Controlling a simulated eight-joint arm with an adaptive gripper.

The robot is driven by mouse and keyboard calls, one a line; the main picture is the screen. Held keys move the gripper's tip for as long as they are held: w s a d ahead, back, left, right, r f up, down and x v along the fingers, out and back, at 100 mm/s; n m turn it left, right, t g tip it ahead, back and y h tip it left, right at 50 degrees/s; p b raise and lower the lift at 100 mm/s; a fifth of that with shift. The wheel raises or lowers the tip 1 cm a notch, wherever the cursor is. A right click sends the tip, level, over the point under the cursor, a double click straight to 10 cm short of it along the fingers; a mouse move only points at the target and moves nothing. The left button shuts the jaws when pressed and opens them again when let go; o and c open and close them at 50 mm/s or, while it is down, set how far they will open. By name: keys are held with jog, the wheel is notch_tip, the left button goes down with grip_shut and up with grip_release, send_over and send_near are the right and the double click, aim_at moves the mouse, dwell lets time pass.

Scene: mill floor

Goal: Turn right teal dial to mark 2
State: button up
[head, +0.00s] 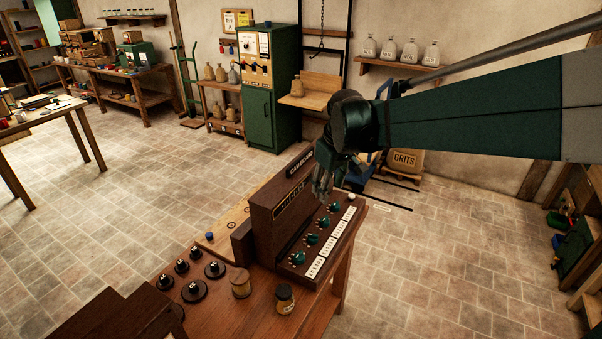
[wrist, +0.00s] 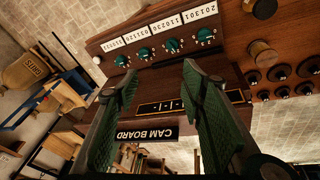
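The cam board (head: 278,207) is a dark wooden box with a sloped panel, on a wooden bench. A row of several teal dials runs along the panel, with white number strips beside them. The dial at the right end by the board's lettering (head: 334,207) is the farthest one in the head view. In the upside-down wrist view that dial (wrist: 122,61) is leftmost in the row. Its pointer setting is too small to read. My gripper (head: 322,190) is above the far end of the board, apart from the dials. In the wrist view its green-padded fingers (wrist: 160,72) are open and empty.
A white knob (head: 351,196) sits just beyond the right dial. The upright back with the CAM BOARD sign (wrist: 147,133) rises behind the dials. Black weights (head: 194,291) and two jars (head: 285,299) stand on the bench.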

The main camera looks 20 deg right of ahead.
jog(key=w+d+f+n+g+p, duration=0.1)
jog(key=w+d+f, duration=0.2)
jog(key=w, duration=0.3)
jog(key=w+d+f+n+g+p, duration=0.1)
jog(key=w+d+f, duration=0.25)
jog(key=w, duration=0.35)
jog(key=n+g+p, duration=0.1)
jog(key=n+p, duration=0.1)
send_over(336, 203)
jog(key=f, duration=1.1)
jog(key=shift+a+f, duration=0.25)
jog(key=shift+f, duration=0.15)
jog(key=shift+w+d+f, duration=0.15)
jog(key=shift+d+f, duration=0.05)
jog(key=shift+f, duration=0.3)
jog(key=shift+f, duration=3.85)
jog(key=shift+c, duration=0.2)
jog(key=c, duration=0.9)
